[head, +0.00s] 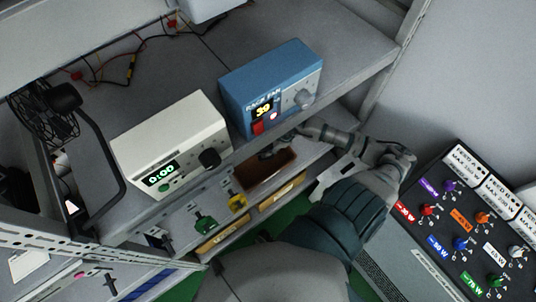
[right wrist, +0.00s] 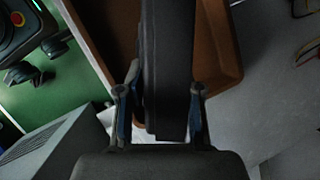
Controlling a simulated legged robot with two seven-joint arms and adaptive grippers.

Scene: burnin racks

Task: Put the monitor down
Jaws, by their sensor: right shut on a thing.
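My right gripper (right wrist: 160,112) is shut on a long dark grey thing, which I take to be the monitor (right wrist: 166,60); its fingers press on both sides of it. In the right wrist view the monitor reaches over the brown tray (right wrist: 229,70); I cannot tell whether it touches the tray. In the head view my right gripper (head: 275,149) is over the far edge of the brown tray (head: 268,174), below the blue box. The monitor is mostly hidden there. My left gripper is not in view.
A white timer box (head: 168,143) and a blue rack fan box (head: 270,88) stand on the shelf above the tray. A panel with several coloured knobs (head: 460,225) is at right.

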